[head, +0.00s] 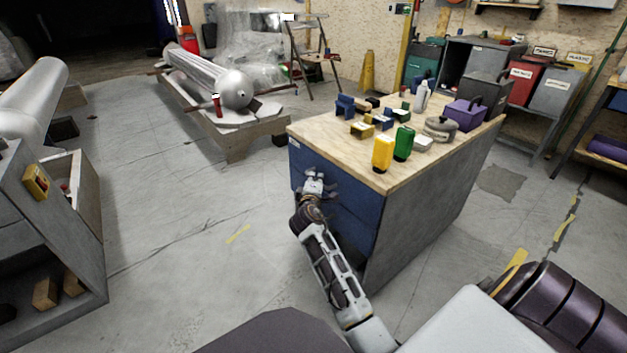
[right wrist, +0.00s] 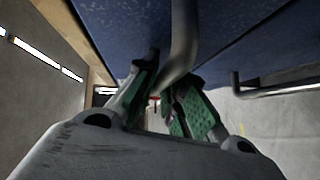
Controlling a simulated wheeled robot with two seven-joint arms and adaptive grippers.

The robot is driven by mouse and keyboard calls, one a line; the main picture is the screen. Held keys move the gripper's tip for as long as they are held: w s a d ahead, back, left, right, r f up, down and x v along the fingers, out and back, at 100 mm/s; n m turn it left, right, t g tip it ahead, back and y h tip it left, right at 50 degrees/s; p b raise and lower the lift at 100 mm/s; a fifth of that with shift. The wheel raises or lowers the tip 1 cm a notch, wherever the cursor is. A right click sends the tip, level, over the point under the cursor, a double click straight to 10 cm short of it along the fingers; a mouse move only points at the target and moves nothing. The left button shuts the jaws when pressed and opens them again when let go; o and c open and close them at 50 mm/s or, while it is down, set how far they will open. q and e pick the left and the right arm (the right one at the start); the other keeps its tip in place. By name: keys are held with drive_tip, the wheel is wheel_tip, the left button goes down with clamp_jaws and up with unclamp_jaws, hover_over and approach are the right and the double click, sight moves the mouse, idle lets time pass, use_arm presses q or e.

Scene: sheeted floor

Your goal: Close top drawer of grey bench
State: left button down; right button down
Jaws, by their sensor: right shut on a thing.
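The grey bench (head: 425,222) stands right of the middle in the head view, with a light wooden top and blue drawer fronts. Its top drawer (head: 345,195) faces me on the left side; I see no clear gap around its front from here. My right gripper (head: 315,180) is at this front. In the right wrist view, the right gripper (right wrist: 160,98) has its green-padded fingers either side of the grey bar handle (right wrist: 185,40), shut on it. The blue drawer front (right wrist: 120,25) fills the top of that view. My left gripper is not in view.
Yellow (head: 383,153) and green (head: 403,143) containers and a purple box (head: 465,114) stand on the bench top. A lower drawer handle (right wrist: 275,90) shows in the wrist view. A grey cabinet (head: 50,250) stands at left. The floor between is clear.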

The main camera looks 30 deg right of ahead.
drive_tip(key=shift+d, duration=0.2)
drive_tip(key=c, duration=1.8)
unclamp_jaws()
drive_tip(key=shift+o, duration=0.2)
drive_tip(key=shift+d, duration=0.1)
drive_tip(key=shift+f, duration=0.1)
drive_tip(key=shift+a, duration=0.25)
drive_tip(key=shift+a+b, duration=0.85)
drive_tip(key=shift+a, duration=0.1)
drive_tip(key=shift+s+a, duration=0.1)
drive_tip(key=shift+a, duration=0.1)
